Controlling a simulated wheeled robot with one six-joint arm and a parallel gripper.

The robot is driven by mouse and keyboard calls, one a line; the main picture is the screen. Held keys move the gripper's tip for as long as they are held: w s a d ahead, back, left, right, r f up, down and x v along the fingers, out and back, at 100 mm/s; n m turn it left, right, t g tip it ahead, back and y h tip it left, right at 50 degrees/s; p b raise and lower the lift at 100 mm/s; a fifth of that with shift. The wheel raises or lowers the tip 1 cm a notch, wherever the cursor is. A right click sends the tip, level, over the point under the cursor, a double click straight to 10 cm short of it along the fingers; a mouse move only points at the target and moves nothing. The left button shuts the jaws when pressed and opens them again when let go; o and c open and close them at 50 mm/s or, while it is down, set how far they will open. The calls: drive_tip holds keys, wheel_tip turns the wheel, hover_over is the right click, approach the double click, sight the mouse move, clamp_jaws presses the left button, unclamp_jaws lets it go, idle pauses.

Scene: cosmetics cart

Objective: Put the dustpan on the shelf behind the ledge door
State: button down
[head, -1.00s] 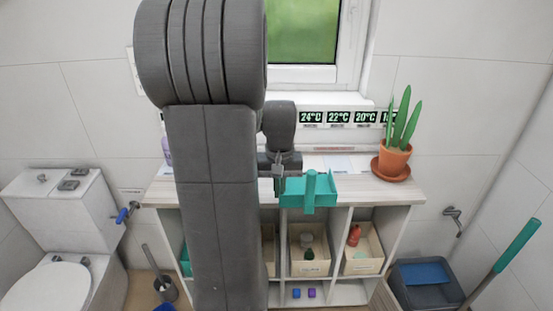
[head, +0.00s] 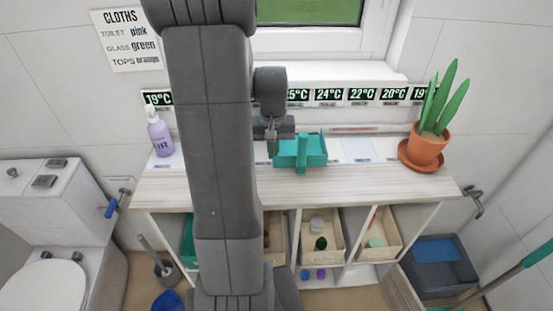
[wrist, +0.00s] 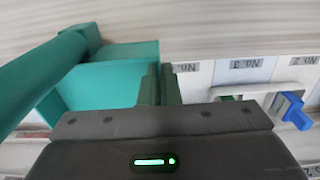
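The teal dustpan (head: 312,150) is in my gripper (head: 273,148), over the worktop near the window wall in the head view. I cannot tell how far above the worktop it is. In the wrist view my gripper's dark green fingers (wrist: 158,86) are close together on the dustpan's edge (wrist: 115,75), and its thick handle runs to the left. The window ledge (head: 335,75) is above a row of temperature displays. I cannot make out the ledge door or the shelf behind it; my arm covers part of that wall.
A potted plant (head: 428,145) stands at the worktop's right end and a purple pump bottle (head: 160,135) at its left. Cubbies with bins (head: 322,240) are below.

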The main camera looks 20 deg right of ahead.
drive_tip(key=shift+f, duration=2.25)
drive_tip(key=shift+f, duration=0.15)
drive_tip(key=c, duration=1.6)
unclamp_jaws()
drive_tip(key=shift+c, duration=0.2)
